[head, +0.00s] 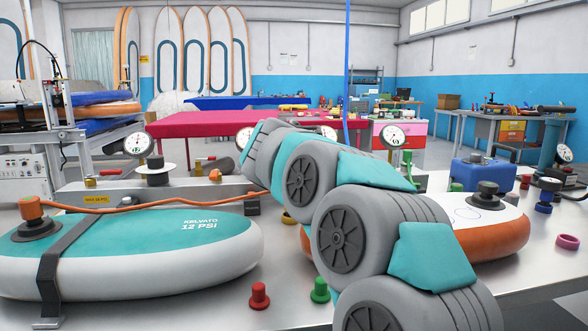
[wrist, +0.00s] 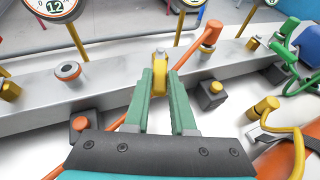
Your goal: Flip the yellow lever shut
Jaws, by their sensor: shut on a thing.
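In the wrist view the yellow lever (wrist: 159,76) stands upright between the green fingertips of my gripper (wrist: 161,82), at the grey metal manifold bar (wrist: 110,82). The fingers are closed on it from both sides. Its top end with a pale cap shows; its lower part is hidden between the fingers. In the head view my arm covers the gripper and the lever.
An orange-red handle (wrist: 204,44) slants up just right of the fingers. A dark block (wrist: 210,93) and a yellow fitting (wrist: 263,107) are further right. A gauge (wrist: 55,8) stands upper left. In the head view, a teal board (head: 130,245) lies left of my arm.

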